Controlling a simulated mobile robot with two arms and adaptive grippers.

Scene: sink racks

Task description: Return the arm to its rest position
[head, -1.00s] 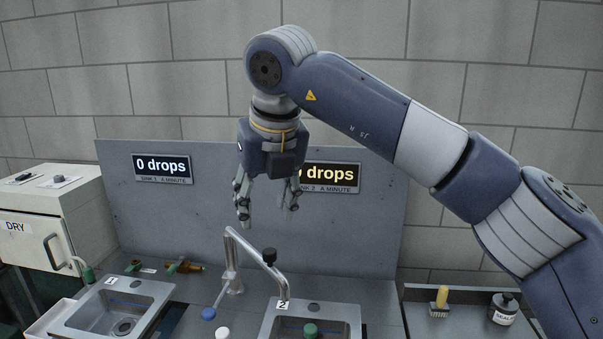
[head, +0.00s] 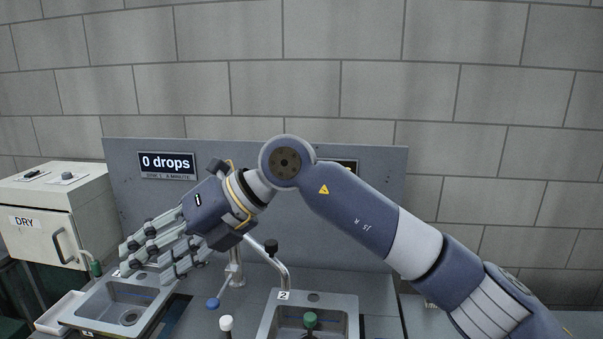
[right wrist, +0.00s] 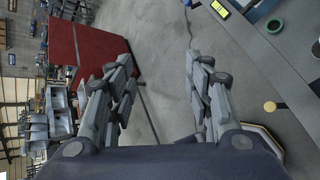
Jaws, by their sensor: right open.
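My right arm reaches in from the right in the head view, bent at the elbow-like joint above the sinks. My right gripper (head: 160,250) points left and slightly down, in front of the left sink (head: 125,303) and partly covering it. In the right wrist view the right gripper (right wrist: 160,85) has its fingers spread wide with nothing between them. Beyond the fingers lie grey floor and a red surface (right wrist: 85,45). My left gripper does not show.
A steel faucet (head: 284,278) stands over sink 2 (head: 352,305), behind and below my arm. A white DRY cabinet (head: 50,215) is at the left. A grey panel (head: 120,220) with a "0 drops" display (head: 167,164) stands behind. The wall area above is clear.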

